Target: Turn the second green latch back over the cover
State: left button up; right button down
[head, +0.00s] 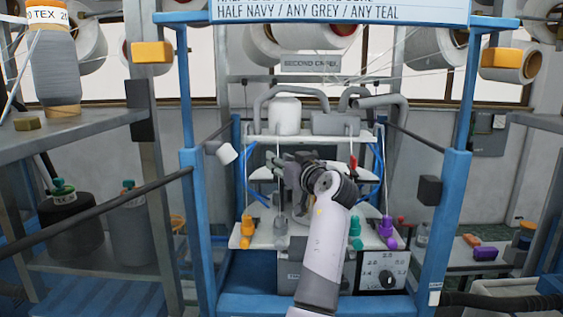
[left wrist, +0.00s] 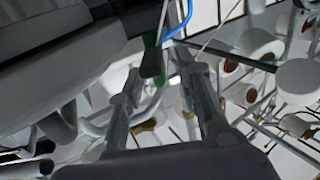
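My left gripper (head: 279,168) is at the machine's upper middle, in front of the white carriage plate. In the left wrist view its two fingers (left wrist: 162,72) stand apart with a gap between them. A small green latch (left wrist: 152,55) with a dark end shows at the far end of that gap; I cannot tell whether a finger touches it. In the head view, my gripper and wrist hide that spot. A red latch (head: 353,162) stands upright right of my wrist. The cover cannot be made out clearly. My right gripper is in neither view.
Blue posts (head: 199,230) frame the machine on both sides. Orange (head: 247,232), teal (head: 355,231) and purple (head: 387,232) pegs stand along the front shelf. Blue hoses (head: 377,175) curve beside the carriage. A control box (head: 384,272) sits low right.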

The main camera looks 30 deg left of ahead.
pick_arm(q)
jog(key=shift+o, duration=0.5)
jog(key=shift+s+d, duration=0.1)
jog(key=shift+d, duration=0.1)
jog(key=v, duration=0.7)
jog(key=shift+c, duration=0.4)
